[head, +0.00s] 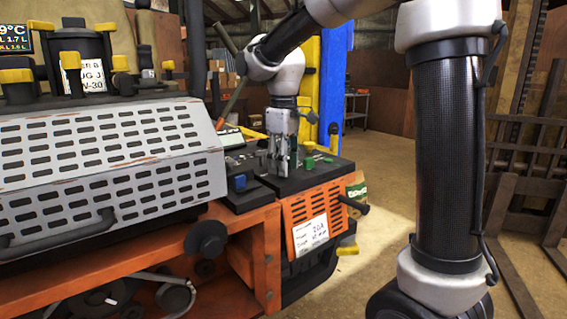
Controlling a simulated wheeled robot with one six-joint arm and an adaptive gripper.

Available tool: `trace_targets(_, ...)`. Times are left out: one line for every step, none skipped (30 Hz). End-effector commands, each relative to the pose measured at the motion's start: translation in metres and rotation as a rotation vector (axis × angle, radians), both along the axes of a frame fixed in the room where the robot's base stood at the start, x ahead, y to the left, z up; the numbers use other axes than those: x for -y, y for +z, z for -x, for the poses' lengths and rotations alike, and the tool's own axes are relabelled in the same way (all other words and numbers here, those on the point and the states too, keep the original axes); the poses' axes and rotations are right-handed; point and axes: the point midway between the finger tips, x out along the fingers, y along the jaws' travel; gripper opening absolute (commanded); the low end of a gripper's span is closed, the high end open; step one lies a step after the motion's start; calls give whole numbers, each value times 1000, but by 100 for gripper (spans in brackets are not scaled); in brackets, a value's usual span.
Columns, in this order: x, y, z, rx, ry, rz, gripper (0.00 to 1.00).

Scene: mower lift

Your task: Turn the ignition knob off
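My gripper (279,168) points down over the black control panel (262,187) on the right side of the orange mower. Its fingers reach close to the panel top; I cannot tell whether they touch anything or how far apart they are. I cannot single out the ignition knob for certain; it may be hidden by the fingers. A blue knob (238,183) stands at the panel's left front, apart from the gripper.
A grey slotted cover (110,160) fills the left. An orange vented panel with a white label (310,235) is below the controls. A black handle (354,205) juts out to the right. Blue and yellow posts (335,75) stand behind. Open floor lies right of the mower.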

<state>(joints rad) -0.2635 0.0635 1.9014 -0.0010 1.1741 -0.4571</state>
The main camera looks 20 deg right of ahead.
Motion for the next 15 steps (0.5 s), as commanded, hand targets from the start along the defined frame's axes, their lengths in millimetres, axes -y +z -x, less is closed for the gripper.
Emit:
trace_targets(0, 0, 0, 0, 0, 0, 56)
trace_targets(0, 0, 0, -1, 0, 0, 56)
trace_targets(0, 0, 0, -1, -1, 0, 56)
trace_targets(0, 0, 0, -1, -1, 0, 56)
trace_targets(0, -1, 0, -1, -1, 0, 56)
trace_targets(0, -1, 0, -1, -1, 0, 56)
trace_targets(0, -1, 0, -1, -1, 0, 56)
trace_targets(0, -1, 0, -1, -1, 0, 56)
trace_targets(0, -1, 0, -2, -1, -1, 56)
trace_targets(0, 0, 0, -1, -1, 0, 56)
trace_targets(0, 0, 0, -1, -1, 0, 56)
trace_targets(0, 3, 0, -1, -1, -1, 56)
trace_targets(0, 5, 0, 1, -1, -1, 56)
trace_targets(0, 9, 0, 2, -1, -1, 56)
trace_targets(0, 14, 0, 1, -1, -1, 56)
